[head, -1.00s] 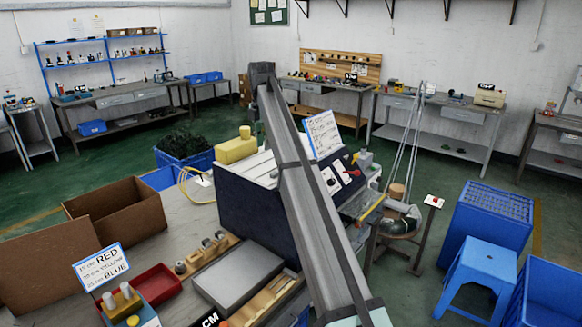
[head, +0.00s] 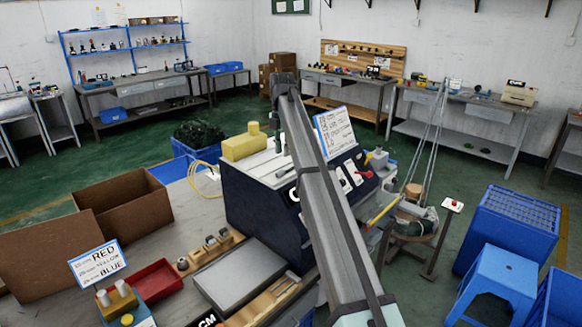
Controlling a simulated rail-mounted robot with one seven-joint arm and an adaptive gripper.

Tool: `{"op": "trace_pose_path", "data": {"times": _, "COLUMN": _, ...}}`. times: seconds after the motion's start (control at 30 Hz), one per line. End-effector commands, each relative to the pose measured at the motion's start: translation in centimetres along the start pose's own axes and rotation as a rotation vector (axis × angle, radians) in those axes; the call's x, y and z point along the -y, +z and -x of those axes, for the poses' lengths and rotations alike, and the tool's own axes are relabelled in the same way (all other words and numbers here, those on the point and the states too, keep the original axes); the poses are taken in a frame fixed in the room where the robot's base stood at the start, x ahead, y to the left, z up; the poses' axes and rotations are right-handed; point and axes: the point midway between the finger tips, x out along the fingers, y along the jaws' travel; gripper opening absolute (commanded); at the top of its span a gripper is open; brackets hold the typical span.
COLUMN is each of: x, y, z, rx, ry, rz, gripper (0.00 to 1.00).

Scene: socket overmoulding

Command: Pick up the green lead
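A dark green tangled heap (head: 203,131), which may be the leads, lies in a blue crate (head: 181,150) on the floor beyond the workbench. No single green lead can be made out. A yellow cable (head: 204,166) lies looped at the bench's far edge, beside the machine. My grey arm runs from the bottom of the head view up past the dark blue machine (head: 245,205).
On the workbench (head: 190,220) are open cardboard boxes (head: 135,210), a red tray (head: 155,282), a grey plate (head: 239,275) and a colour-label sign (head: 97,263). A blue stool (head: 497,275) and blue crates (head: 508,230) stand at right. Green floor (head: 105,170) is open beyond the bench.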

Motion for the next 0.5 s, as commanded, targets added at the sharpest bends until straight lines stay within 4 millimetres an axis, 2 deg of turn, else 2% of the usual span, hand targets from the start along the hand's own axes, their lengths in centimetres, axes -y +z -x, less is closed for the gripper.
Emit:
{"op": "trace_pose_path", "data": {"times": 0.1, "x": 0.1, "y": -0.1, "z": -1.5, "rx": -0.001, "ry": -0.001, "rz": 0.0, "gripper": 0.27}}
{"op": "trace_pose_path", "data": {"times": 0.37, "x": 0.0, "y": 0.0, "z": -2.7, "rx": 0.0, "ry": 0.001, "rz": 0.0, "gripper": 0.27}}
{"op": "trace_pose_path", "data": {"times": 0.5, "x": 0.2, "y": -0.2, "z": -4.0, "rx": -0.001, "ry": -0.001, "rz": 0.0, "gripper": 0.27}}
